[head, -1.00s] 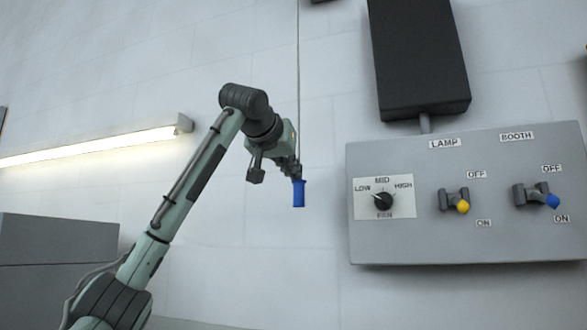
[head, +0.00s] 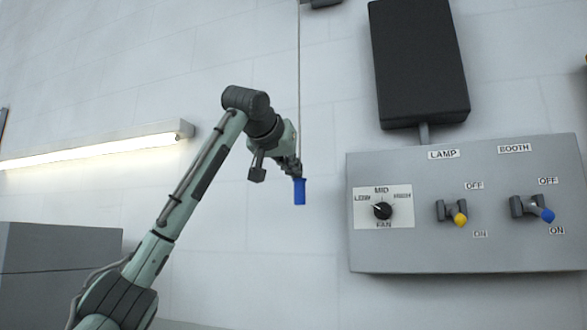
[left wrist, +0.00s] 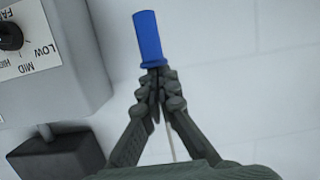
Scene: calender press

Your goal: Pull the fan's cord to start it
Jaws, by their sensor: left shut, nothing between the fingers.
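The fan's pull cord (head: 299,80) hangs straight down in front of the wall in the head view. A blue cylindrical handle (head: 299,192) is at its lower end. My left gripper (head: 297,172) is at the cord just above the handle. In the left wrist view the fingers (left wrist: 158,73) are closed together right at the flanged end of the blue handle (left wrist: 149,38). They look shut with no visible grip on the handle itself. The cord shows as a thin line behind the fingers. The fan itself is not in view. My right gripper is not in view.
A grey control panel (head: 450,255) is on the wall to the right, with a fan dial (head: 382,211), a yellow-tipped lamp switch (head: 459,219) and a blue-tipped booth switch (head: 546,215). A black box (head: 418,65) is above it. A lit tube (head: 95,149) is at left.

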